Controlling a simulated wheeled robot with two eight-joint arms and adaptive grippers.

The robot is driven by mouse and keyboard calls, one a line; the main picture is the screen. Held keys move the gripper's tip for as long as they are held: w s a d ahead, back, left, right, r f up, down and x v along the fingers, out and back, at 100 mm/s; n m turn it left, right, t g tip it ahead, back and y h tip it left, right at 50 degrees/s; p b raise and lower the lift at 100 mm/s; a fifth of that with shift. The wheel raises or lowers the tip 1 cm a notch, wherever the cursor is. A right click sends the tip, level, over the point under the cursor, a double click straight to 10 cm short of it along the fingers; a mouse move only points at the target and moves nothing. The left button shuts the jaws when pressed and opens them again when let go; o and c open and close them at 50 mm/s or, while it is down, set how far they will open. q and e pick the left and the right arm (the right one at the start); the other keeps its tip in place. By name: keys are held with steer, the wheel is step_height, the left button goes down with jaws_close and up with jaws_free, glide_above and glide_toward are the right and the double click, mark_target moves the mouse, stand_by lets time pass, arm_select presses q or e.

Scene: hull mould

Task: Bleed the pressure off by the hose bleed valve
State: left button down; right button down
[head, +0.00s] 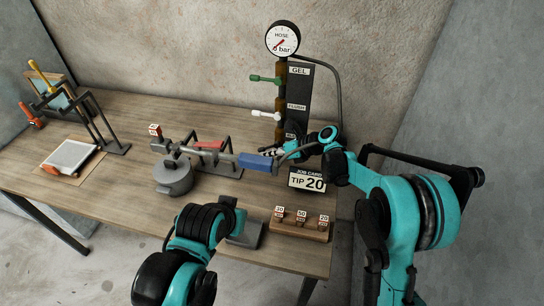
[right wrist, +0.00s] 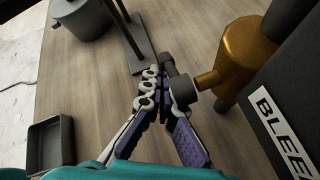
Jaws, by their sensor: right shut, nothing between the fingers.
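The bleed valve shows in the right wrist view as a brass body (right wrist: 238,62) with a dark handle (right wrist: 179,84) sticking out to the left, beside a "BLEED" label (right wrist: 283,135). My right gripper (right wrist: 160,85) is shut and empty, its fingertips right at the handle; I cannot tell whether they touch it. In the head view the right gripper (head: 272,152) is at the foot of the valve panel (head: 297,95), hiding most of the bleed valve. The round hose gauge (head: 283,40) has its red needle pointing down-left. My left arm is at the bottom; its fingers cannot be made out.
Above are a green-handled valve (head: 264,79) labelled GEL and a white-handled one (head: 264,113) labelled FLUSH. A grey pot (head: 174,178), a blue-sleeved tool (head: 255,162) on a stand, a job card (head: 307,180) and a tip rack (head: 300,228) stand nearby.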

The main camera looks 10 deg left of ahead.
steer(key=shift+a+r+y, duration=0.25)
steer(key=shift+y, duration=0.45)
steer(key=shift+d, duration=0.1)
stand_by(1.1)
steer(key=shift+d+b, duration=0.3)
steer(key=shift+d, duration=0.55)
